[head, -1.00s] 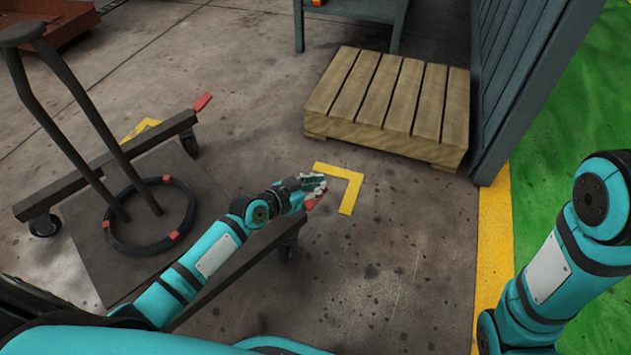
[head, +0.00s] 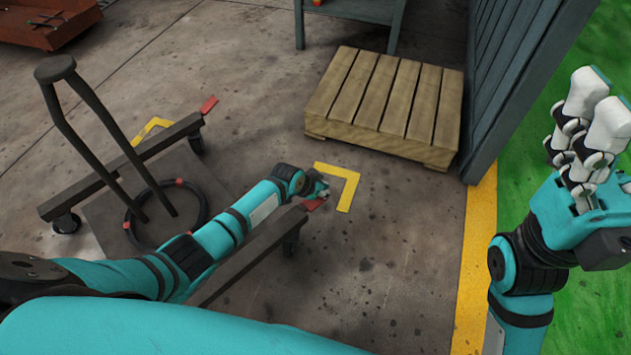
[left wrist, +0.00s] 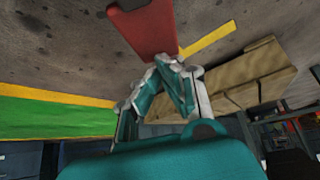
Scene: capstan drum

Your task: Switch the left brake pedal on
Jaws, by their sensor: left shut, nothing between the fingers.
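Two red brake pedals stick out from the ends of a dark wheeled frame: a far one (head: 208,105) and a near one (head: 314,204). I cannot tell from the picture which is the left one. My left gripper (head: 325,189) is shut and empty, just above and beside the near pedal. In the left wrist view the shut fingertips (left wrist: 170,68) are close to the red pedal (left wrist: 148,28); I cannot tell if they touch it. My right gripper (head: 592,120) is raised at the right, away from the frame; its opening is unclear.
The frame (head: 122,166) carries an upright dark handle (head: 85,95) and a black ring (head: 132,235). A wooden pallet (head: 385,100) lies behind a yellow floor corner mark (head: 345,190). A grey ribbed wall (head: 505,90) stands at the right. Floor between is clear.

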